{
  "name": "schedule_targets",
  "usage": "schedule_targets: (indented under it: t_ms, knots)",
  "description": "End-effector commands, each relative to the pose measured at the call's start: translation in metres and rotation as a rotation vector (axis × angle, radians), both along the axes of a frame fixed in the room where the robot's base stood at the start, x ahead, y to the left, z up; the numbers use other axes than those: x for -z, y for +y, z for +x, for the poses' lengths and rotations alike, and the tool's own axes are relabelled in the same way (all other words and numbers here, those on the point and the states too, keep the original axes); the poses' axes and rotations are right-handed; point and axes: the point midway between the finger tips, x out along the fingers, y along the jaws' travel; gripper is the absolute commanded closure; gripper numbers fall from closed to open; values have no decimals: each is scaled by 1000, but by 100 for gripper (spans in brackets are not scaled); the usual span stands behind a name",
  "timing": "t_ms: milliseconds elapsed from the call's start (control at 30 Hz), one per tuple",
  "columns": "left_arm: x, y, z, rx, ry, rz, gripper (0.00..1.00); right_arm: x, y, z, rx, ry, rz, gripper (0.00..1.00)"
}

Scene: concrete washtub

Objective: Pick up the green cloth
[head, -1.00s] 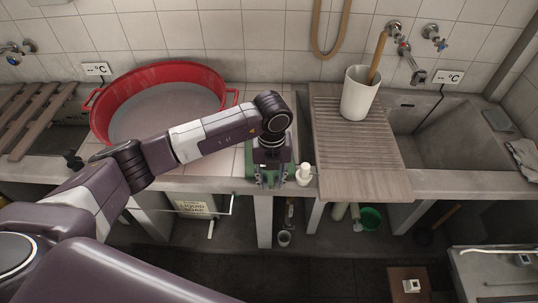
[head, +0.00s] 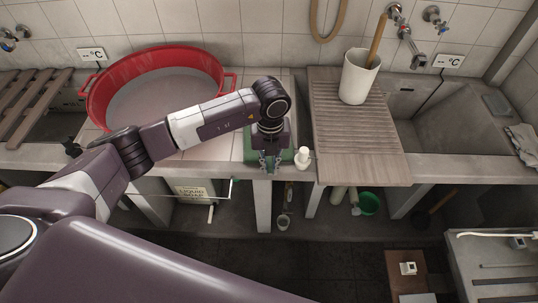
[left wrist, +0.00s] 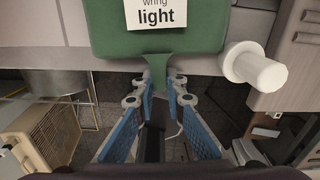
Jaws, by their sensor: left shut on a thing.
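The green cloth (left wrist: 110,38) lies on the ledge at the front of the washtub, with a white "wring light" label (left wrist: 157,14) on it. In the head view the cloth (head: 250,148) shows only partly, under and beside my left gripper. My left gripper (head: 270,160) points down at the ledge's front edge. In the left wrist view its blue fingers (left wrist: 159,82) are shut on the cloth's near edge, which is drawn into a narrow fold between the fingertips. The rest of the cloth still lies flat on the ledge. My right gripper is not in view.
A white bottle (head: 303,158) stands just right of the cloth, close to my gripper. A red basin (head: 100,100) is to the left. A ribbed washboard (head: 340,130) bearing a white container (head: 357,80) is to the right. Open space lies in front of the ledge.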

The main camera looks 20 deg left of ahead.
Motion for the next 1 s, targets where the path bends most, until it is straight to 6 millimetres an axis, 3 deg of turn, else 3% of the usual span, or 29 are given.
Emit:
schedule_targets:
  t_ms: [267,800,1000]
  knots:
    - [-26,0,2,1,-5,-1,100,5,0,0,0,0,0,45]
    - [-166,0,1,0,-7,-1,100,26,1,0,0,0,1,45]
    - [-193,0,1,0,-3,0,100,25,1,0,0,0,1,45]
